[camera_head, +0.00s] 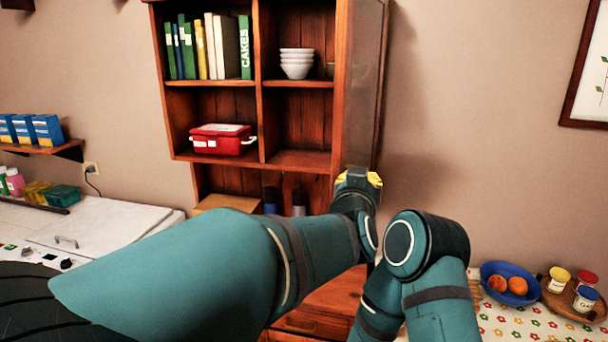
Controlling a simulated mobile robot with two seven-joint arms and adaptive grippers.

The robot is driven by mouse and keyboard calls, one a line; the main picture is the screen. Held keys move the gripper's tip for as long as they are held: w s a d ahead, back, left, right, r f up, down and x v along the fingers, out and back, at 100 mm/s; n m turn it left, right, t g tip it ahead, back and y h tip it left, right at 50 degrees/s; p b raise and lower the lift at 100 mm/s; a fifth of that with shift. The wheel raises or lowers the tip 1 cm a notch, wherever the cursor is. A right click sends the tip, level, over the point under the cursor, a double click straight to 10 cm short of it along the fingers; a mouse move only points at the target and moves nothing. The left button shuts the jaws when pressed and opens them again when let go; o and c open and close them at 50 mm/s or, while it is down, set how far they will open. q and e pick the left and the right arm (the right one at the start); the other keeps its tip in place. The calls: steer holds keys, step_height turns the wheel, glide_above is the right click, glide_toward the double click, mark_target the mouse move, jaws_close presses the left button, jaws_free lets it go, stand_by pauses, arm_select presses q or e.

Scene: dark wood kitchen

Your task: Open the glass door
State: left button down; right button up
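The wooden wall cabinet (263,120) stands in the middle with its shelves uncovered. Its glass door (366,80) is swung out at the cabinet's right side and shows as a narrow, steeply angled panel with a wooden frame. My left arm reaches across from the left. Its gripper (358,180), dark with yellow parts, is at the door's lower end. I cannot tell whether it touches the door, and its fingers are too small and foreshortened to read. My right arm (440,310) is folded at the lower right, and its gripper does not show.
The shelves hold books (212,45), white bowls (296,63) and a red container (222,139). A blue fruit bowl (509,284) and a tray (573,298) with jars stand on the lower right table. My arms cover much of the area below the cabinet.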

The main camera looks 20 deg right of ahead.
arm_select(q)
steer(key=shift+s+d+r, duration=0.15)
steer(key=shift+d, duration=0.05)
stand_by(0.3)
steer(key=c, duration=1.3)
jaws_free()
steer(key=v, duration=0.7)
steer(key=shift+s+a, duration=0.1)
steer(key=shift+s, duration=0.1)
